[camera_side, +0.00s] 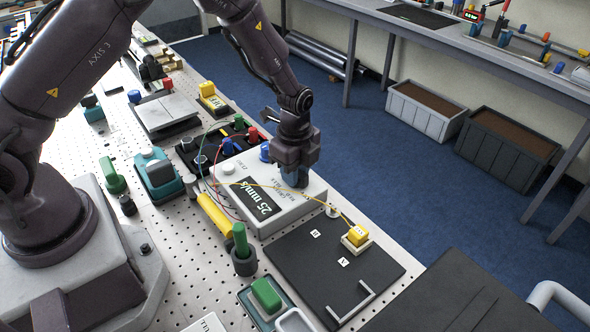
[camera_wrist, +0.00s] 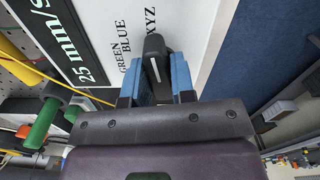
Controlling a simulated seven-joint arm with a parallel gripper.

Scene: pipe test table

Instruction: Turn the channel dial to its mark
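The channel dial is a black bar-shaped knob (camera_wrist: 155,58) with a white line, on the white box (camera_side: 255,215) with the "25 mm/s" display. In the wrist view the blue fingers of my gripper (camera_wrist: 162,82) stand on either side of the knob and appear to touch it. Its white line runs nearly up the picture, slightly tilted. Words "GREEN BLUE" and "XYZ" are printed to its left; I cannot make out which is the mark. In the side view my gripper (camera_side: 294,178) is low over the box's right end and hides the dial.
A yellow wire (camera_side: 315,191) runs past the gripper to a yellow block (camera_side: 356,237) on a black plate (camera_side: 310,270). A green-handled peg (camera_side: 240,240) stands in front of the box.

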